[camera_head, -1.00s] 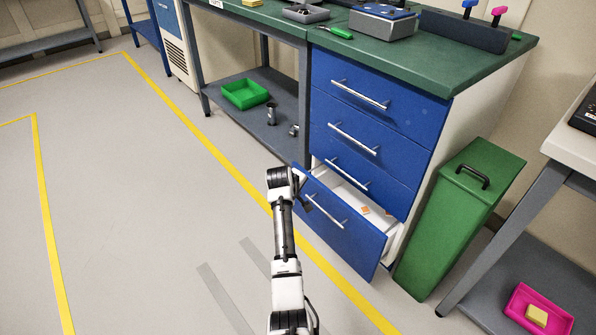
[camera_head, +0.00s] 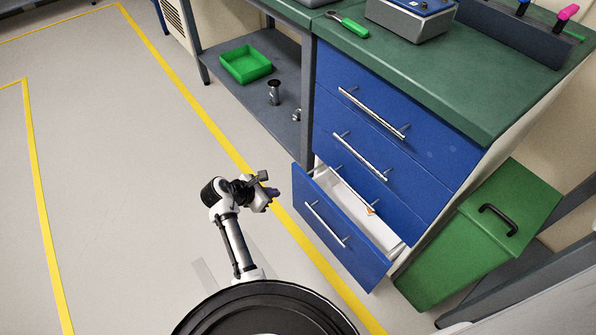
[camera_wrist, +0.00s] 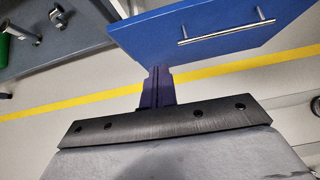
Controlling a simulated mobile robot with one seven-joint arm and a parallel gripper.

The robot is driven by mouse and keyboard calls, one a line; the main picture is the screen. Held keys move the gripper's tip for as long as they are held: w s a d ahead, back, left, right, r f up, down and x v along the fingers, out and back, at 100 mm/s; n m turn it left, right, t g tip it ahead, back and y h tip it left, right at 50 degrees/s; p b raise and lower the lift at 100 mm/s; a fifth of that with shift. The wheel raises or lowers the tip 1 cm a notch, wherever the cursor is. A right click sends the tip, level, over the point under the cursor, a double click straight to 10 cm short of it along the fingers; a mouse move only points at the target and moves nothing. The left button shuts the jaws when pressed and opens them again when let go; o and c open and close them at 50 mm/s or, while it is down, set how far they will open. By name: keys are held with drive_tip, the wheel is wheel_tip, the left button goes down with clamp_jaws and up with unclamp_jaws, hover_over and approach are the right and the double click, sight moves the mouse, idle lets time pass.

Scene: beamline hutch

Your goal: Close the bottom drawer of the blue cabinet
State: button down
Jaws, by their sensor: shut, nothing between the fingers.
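The blue cabinet (camera_head: 376,120) stands at the right in the head view, with several blue drawers and silver bar handles. Its bottom drawer (camera_head: 335,240) is pulled out, and the white inside shows with a small orange item in it. The drawer's blue front (camera_wrist: 205,35) also shows at the top of the wrist view, with its handle to the right. My gripper (camera_head: 275,193) is shut and empty, to the left of the drawer front and apart from it in the head view. In the wrist view its fingers (camera_wrist: 158,75) point at the drawer front's left end; contact cannot be told.
A green bin (camera_head: 470,245) stands right of the cabinet. A grey shelf (camera_head: 270,110) holding a green tray (camera_head: 246,64) and a metal cup (camera_head: 274,92) is to the left.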

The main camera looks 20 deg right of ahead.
drive_tip(key=b, duration=0.2)
approach(309, 186)
wheel_tip(309, 186, down, 5)
drive_tip(key=w+d, duration=0.1)
drive_tip(key=d, duration=0.1)
drive_tip(key=shift+w+d+r, duration=0.1)
drive_tip(key=shift+w+d, duration=0.05)
drive_tip(key=shift+d, duration=0.35)
drive_tip(key=shift+w+d+r, duration=0.15)
drive_tip(key=shift+w+d, duration=0.05)
drive_tip(key=shift+d, duration=0.3)
drive_tip(key=w+d, duration=0.3)
drive_tip(key=d, duration=0.6)
drive_tip(key=shift+w+p, duration=0.2)
drive_tip(key=shift+p, duration=0.2)
